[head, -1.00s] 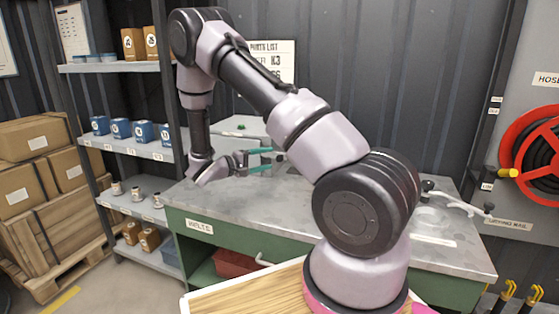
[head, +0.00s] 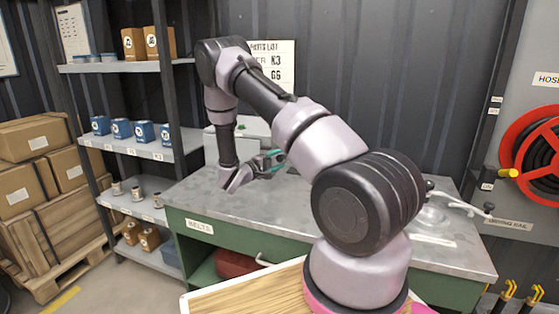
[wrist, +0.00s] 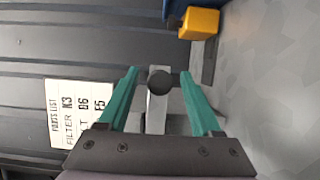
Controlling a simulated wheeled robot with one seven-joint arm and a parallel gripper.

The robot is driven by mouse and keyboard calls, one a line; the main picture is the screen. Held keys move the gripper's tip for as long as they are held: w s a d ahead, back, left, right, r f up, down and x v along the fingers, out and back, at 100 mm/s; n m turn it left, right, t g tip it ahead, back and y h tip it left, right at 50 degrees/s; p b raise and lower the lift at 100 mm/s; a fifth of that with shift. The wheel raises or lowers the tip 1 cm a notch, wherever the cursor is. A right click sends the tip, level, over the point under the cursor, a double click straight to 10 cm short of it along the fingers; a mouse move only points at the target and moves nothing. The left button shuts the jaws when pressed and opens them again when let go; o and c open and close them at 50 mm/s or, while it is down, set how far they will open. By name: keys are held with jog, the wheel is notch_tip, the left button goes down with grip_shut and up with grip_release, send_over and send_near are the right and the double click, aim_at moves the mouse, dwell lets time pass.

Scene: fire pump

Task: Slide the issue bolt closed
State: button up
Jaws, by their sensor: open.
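In the wrist view a round dark knob (wrist: 159,82) on a light grey bar (wrist: 157,112) shows between my gripper's teal fingers; it looks like the bolt's handle. My gripper (wrist: 159,74) is open, with one finger on each side of the knob and visible gaps at both sides. I cannot tell how deep the knob sits between the fingers. In the head view my gripper (head: 279,160) is over the back of the bench, in front of a grey box (head: 250,127). The bolt cannot be made out there.
A parts list sign (wrist: 78,113) hangs on the dark corrugated wall. A yellow block (wrist: 199,23) sits near the top of the wrist view. The metal bench top (head: 290,205) is mostly clear. Shelves (head: 170,147) stand at left, a red hose reel (head: 535,150) at right.

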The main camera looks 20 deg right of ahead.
jog(key=shift+w+d, duration=0.1)
jog(key=shift+d, duration=0.1)
grip_shut()
dwell(1.4)
